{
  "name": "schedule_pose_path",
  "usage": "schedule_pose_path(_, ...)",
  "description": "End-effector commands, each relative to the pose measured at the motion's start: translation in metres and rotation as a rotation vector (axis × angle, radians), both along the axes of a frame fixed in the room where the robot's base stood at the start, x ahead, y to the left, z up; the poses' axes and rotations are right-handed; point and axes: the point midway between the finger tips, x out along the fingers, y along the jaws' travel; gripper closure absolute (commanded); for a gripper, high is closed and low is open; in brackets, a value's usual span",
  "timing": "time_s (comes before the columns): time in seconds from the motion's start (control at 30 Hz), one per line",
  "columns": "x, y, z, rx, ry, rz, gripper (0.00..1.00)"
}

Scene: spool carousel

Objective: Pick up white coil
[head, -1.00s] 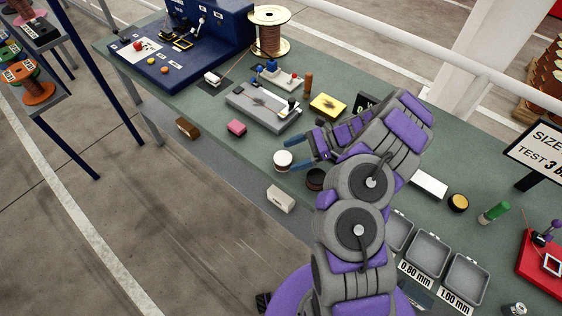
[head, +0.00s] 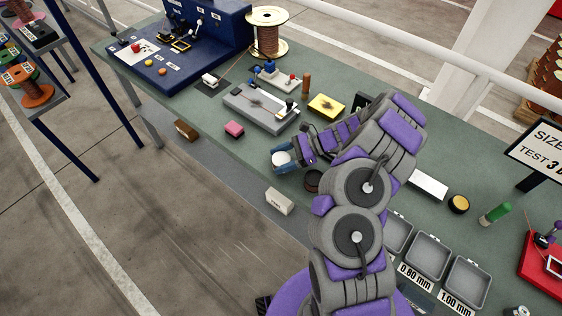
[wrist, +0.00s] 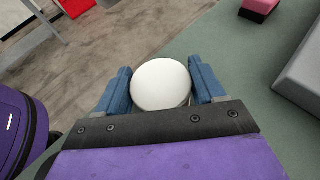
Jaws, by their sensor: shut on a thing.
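The white coil (head: 283,159) is a small round disc near the front edge of the green bench. In the wrist view the white coil (wrist: 161,84) sits between the two blue fingers of my gripper (wrist: 160,88), one on each side. In the head view my gripper (head: 284,158) is shut around it at bench level. I cannot tell whether the coil is lifted off the bench. Part of its lower side is hidden behind the gripper's dark palm edge in the wrist view.
A dark round coil (head: 313,181) lies close to the right of my gripper. A grey fixture (head: 262,109) stands behind. Grey trays (head: 428,256) are at the right.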

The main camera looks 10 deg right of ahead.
Motion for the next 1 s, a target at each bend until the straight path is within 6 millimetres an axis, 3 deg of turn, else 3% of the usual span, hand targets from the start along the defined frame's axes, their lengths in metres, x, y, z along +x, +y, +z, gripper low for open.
schedule_pose_path(0.33, 0.0, 0.001, 0.0, -0.001, 0.0, 0.0, 0.74)
schedule_pose_path(0.57, 0.0, 0.0, 0.002, 0.0, 0.0, 0.0, 0.75)
schedule_pose_path(0.73, 0.0, 0.0, 0.022, 0.0, -0.002, 0.0, 0.75)
schedule_pose_path(1.0, 0.0, 0.0, 0.074, 0.001, -0.003, 0.0, 0.75)
